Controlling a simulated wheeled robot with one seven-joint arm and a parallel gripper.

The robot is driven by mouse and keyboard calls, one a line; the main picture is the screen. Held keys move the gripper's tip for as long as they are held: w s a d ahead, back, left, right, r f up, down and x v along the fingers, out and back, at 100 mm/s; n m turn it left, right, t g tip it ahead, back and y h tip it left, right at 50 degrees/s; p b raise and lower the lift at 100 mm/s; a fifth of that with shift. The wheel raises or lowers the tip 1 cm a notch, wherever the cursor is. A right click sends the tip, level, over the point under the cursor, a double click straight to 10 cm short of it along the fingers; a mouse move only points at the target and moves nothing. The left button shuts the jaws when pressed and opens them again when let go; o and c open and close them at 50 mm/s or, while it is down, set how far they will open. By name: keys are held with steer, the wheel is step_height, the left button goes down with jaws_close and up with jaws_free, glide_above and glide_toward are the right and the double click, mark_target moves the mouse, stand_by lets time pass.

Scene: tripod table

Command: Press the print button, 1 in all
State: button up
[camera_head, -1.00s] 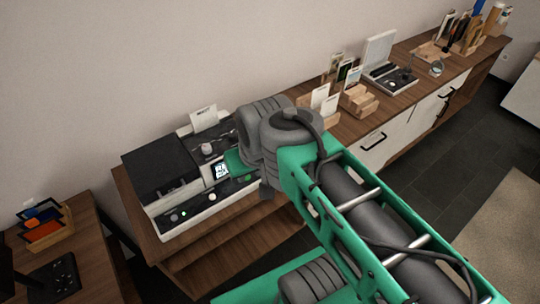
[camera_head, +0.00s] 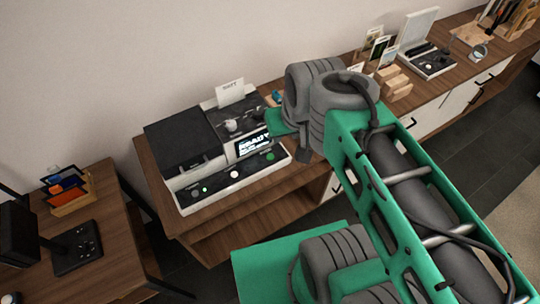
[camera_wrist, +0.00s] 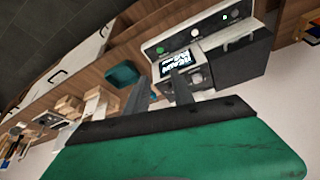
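A white and black machine (camera_head: 235,183) stands on the wooden sideboard, with a lit screen (camera_head: 252,144) whose text seems to read READY. Its front panel bears a lit green dot (camera_head: 204,189), a pale round button (camera_head: 234,174) and a green button (camera_head: 270,156). I cannot read which is the print button. The wrist view shows the machine (camera_wrist: 238,58) upside down, with the green button (camera_wrist: 160,50) beyond the fingers. My gripper (camera_wrist: 158,82) is open and empty, its two dark fingers apart, with no visible contact. In the head view my arm mostly hides it.
A white card (camera_head: 230,92) stands behind the machine. Wooden blocks (camera_head: 393,84) and a second device (camera_head: 428,62) stand further right on the sideboard. A lower table (camera_head: 95,205) at left holds a card rack and a dark pad. Open floor lies in front.

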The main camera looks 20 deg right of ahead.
jaws_close()
stand_by(1.5)
